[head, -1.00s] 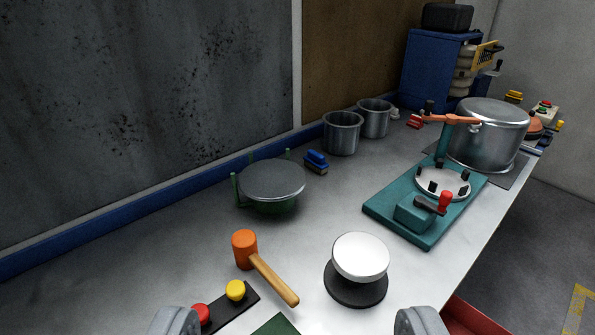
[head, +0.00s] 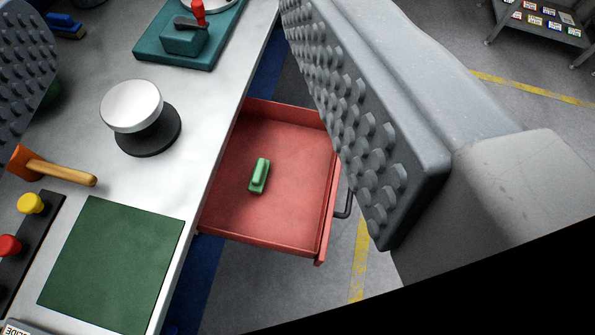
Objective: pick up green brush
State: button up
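The green brush (head: 259,176) lies in the open red drawer (head: 225,226), near the middle of its floor. The drawer sticks out from the workbench's right side, below the top. My gripper (head: 205,135) is open, with one studded grey finger at the left edge of the view and the other large at the upper right. The fingers are wide apart and nothing is between them in grasp. The brush shows in the gap, farther from the camera than the fingers and apart from them.
On the bench (head: 202,110) are a white-topped round stand (head: 131,105), an orange mallet (head: 65,172), a green mat (head: 112,262), red and yellow buttons (head: 30,204) and a teal fixture (head: 185,38). The drawer handle (head: 345,205) faces right. Open floor lies beyond.

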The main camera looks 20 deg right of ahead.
aim_at(258, 181)
jog(key=u, duration=1.75)
jog(key=k, duration=0.8)
jog(key=z, duration=1.45)
jog(key=i, duration=1)
jog(key=u, duration=0.05)
